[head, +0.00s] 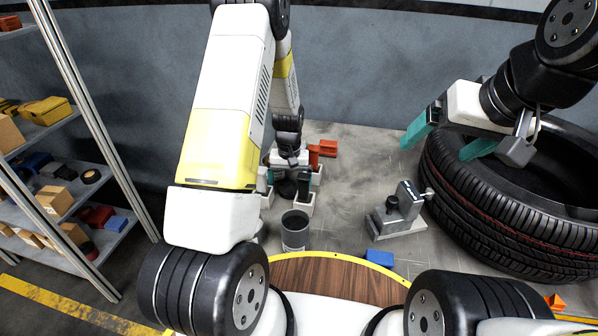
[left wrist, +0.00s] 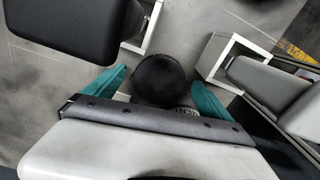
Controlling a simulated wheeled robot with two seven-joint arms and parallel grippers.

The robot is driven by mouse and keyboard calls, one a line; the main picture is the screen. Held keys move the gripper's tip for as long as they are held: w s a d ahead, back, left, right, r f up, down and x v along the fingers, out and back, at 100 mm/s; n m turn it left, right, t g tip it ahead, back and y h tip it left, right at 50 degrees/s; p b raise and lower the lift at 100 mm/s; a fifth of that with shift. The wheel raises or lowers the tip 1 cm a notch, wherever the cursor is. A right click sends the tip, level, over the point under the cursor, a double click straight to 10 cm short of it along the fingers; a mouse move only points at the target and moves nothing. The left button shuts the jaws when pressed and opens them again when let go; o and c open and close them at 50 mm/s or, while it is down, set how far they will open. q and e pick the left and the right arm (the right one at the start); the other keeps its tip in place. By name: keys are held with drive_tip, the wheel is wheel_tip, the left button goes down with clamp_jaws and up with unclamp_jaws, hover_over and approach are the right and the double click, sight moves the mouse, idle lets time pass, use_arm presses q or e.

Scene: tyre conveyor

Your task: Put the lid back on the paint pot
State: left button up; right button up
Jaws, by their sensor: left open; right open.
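The paint pot (head: 294,241) is a grey cylinder, upright and open at the top, on the floor beyond the wooden round top. A dark round piece (head: 287,188), which looks like the lid, is just behind it, below my left gripper (head: 293,179). In the left wrist view a black disc (left wrist: 160,80) lies between the teal fingers of my left gripper (left wrist: 160,76). The fingers are open, with gaps on both sides; I cannot tell its height against them. My right gripper (head: 445,142) is open and empty, raised beside the tyre at the right.
A large tyre (head: 480,215) fills the right. A grey metal device (head: 397,212) and a blue block (head: 380,258) lie right of the pot. White pieces (head: 303,204) flank the dark disc. Red blocks (head: 327,148) lie behind. A shelf rack (head: 60,180) stands left.

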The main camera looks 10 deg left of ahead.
sight(290, 188)
use_arm(q)
drive_tip(key=shift+c, duration=0.2)
drive_tip(key=c, duration=1.4)
wheel_tip(290, 188, up, 10)
drive_tip(key=shift+r, duration=0.1)
